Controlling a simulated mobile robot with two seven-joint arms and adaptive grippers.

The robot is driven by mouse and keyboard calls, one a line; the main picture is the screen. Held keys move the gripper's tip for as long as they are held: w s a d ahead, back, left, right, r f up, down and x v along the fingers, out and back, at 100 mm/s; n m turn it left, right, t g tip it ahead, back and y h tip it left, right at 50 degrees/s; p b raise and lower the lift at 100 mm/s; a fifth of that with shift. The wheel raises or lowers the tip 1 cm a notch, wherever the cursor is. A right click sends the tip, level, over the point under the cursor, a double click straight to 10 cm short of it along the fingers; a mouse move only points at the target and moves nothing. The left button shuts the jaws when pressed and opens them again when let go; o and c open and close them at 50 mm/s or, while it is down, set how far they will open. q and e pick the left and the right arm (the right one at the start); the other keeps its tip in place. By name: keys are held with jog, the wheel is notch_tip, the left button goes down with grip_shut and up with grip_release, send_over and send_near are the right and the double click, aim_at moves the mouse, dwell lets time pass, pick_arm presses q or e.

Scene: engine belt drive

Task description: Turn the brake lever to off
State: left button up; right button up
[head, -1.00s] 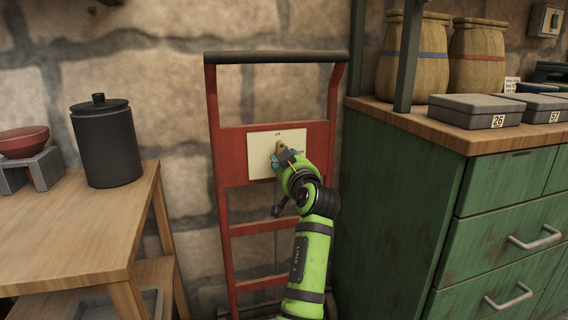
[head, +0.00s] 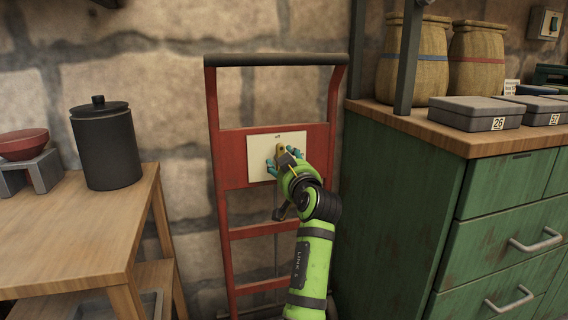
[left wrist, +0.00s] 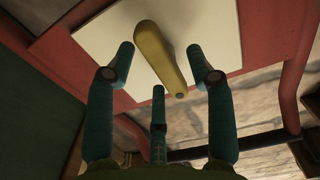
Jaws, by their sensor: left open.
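The brake lever (head: 281,151) is a short yellow bar on a cream plate (head: 261,160) fixed to the red frame. Small dark lettering above it is too small to read for sure. My left gripper (head: 284,163) is at the plate, its teal fingers open. In the left wrist view, the lever (left wrist: 161,55) lies in the space between the spread fingers (left wrist: 159,58), slanting, with visible gaps to the two side fingers. A third finger is below the lever's end in that picture. My right gripper is in neither view.
The red frame (head: 232,150) has a black top bar and stands against a stone wall. A wooden table (head: 80,225) with a black canister (head: 105,145) is on the left. A green cabinet (head: 400,200) stands close on the right of my arm.

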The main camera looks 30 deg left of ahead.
pick_arm(q)
jog(key=v, duration=0.7)
dwell(1.3)
jog(key=shift+o, duration=0.9)
